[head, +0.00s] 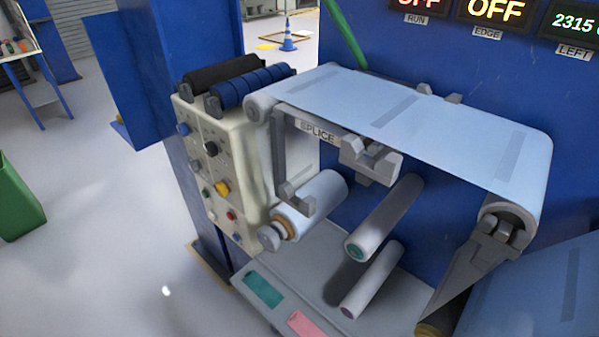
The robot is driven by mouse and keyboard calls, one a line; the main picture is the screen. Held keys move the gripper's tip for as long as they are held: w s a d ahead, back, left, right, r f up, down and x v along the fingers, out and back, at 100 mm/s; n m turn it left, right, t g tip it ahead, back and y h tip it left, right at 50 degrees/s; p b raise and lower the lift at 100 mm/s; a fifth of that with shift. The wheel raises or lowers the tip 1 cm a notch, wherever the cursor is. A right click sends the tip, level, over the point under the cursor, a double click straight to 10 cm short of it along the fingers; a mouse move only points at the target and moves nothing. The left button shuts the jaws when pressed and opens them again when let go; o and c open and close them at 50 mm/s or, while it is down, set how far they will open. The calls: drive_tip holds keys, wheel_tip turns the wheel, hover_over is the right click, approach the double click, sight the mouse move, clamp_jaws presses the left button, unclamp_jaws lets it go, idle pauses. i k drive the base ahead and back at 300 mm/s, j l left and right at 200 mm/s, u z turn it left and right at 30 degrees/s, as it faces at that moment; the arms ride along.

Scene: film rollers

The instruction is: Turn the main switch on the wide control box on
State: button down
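A cream control box (237,154) stands on the left side of the blue machine, its front facing left and toward me. It carries several knobs and buttons, among them a black knob (211,149), a yellow one (222,188), a red one (231,215) and a blue one (184,129). I cannot tell which is the main switch, and its labels are too small to read. Whether this is the wide box is not clear. I see no other control box. My gripper is not in view.
A film web (440,125) runs over rollers right of the box. A white roller (318,197) and grey brackets jut out close by. Displays above read OFF (497,9). A green bin (15,200) stands far left. The floor left of the box is clear.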

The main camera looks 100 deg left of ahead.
sight(220, 188)
drive_tip(key=k+j, duration=0.3)
drive_tip(key=j, duration=0.15)
drive_tip(key=k+j, duration=0.25)
drive_tip(key=j, duration=0.25)
drive_tip(key=k+j+u, duration=0.1)
drive_tip(key=k+j, duration=0.2)
drive_tip(key=j, duration=0.15)
drive_tip(key=k+j, duration=0.3)
drive_tip(key=j, duration=0.2)
drive_tip(key=k+j+u, duration=0.1)
drive_tip(key=k+j, duration=0.15)
drive_tip(key=j, duration=0.25)
drive_tip(key=k+j, duration=0.25)
drive_tip(key=j, duration=0.25)
drive_tip(key=k+j, duration=0.25)
drive_tip(key=j, duration=0.25)
drive_tip(key=k+j+u, duration=0.1)
drive_tip(key=k+j, duration=0.15)
drive_tip(key=j, duration=0.25)
drive_tip(key=k+l+z, duration=0.1)
drive_tip(key=l+z, duration=0.65)
